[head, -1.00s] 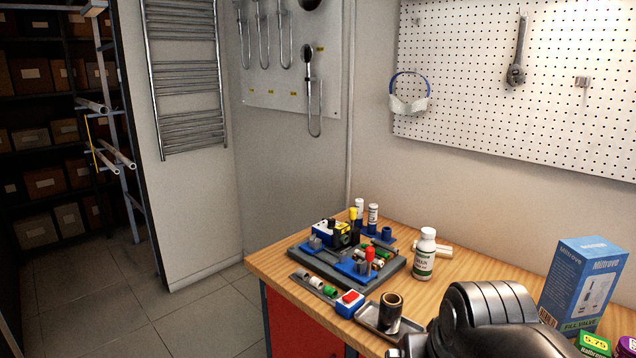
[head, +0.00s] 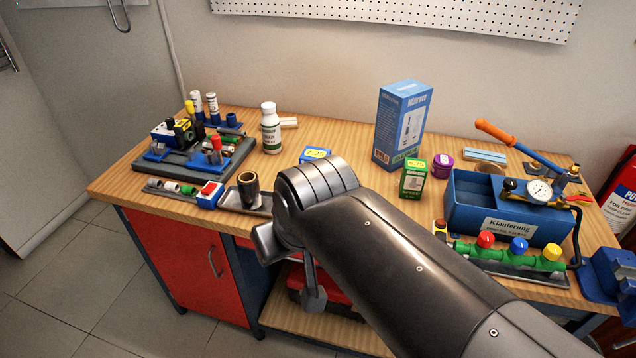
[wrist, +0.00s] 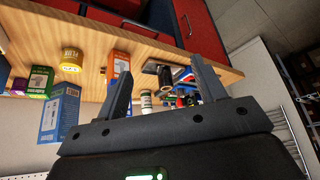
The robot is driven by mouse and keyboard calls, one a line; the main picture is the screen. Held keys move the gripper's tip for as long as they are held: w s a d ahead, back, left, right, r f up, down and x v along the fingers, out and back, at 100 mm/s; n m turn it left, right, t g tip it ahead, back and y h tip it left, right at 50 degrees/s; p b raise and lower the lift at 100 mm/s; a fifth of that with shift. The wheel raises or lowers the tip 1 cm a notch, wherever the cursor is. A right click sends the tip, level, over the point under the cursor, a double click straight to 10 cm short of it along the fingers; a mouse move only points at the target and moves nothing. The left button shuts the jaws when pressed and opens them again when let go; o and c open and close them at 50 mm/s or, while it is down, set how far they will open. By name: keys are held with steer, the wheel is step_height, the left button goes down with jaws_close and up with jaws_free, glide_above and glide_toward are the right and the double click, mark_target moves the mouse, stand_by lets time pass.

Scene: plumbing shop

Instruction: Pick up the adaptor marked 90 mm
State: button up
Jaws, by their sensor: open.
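No marking reading 90 mm can be made out in either view, so I cannot tell which thing is the adaptor. A short dark tube (head: 248,190) stands upright on a small metal tray (head: 229,200) near the bench's front edge. It also shows in the wrist view (wrist: 165,77), in the gap between the fingers but farther off. My gripper (wrist: 163,88) is open and empty, with both fingers apart.
The wooden bench (head: 330,142) carries a tall blue box (head: 398,130), a green box (head: 413,178), a purple tin (head: 442,163), a white bottle (head: 270,130) and a fittings board (head: 232,155). A blue crate (head: 480,215) and valve manifold (head: 512,252) stand at right. Bare wood lies behind my arm.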

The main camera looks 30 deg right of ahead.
steer(key=w+d+r+n+g, duration=0.1)
steer(key=w+d+r+n, duration=0.25)
steer(key=w+r, duration=0.5)
steer(key=w+d+n+g, duration=0.3)
steer(key=w+d+n, duration=0.2)
steer(key=w+d, duration=1)
steer(key=w+d+f+n+g, duration=0.2)
steer(key=w+d+f, duration=0.2)
steer(key=w+d, duration=0.2)
step_height(320, 180, down, 19)
steer(key=shift+s+a+r, duration=0.1)
steer(key=shift+a+f, duration=0.1)
steer(key=shift+f, duration=2.95)
steer(key=shift+c, duration=0.4)
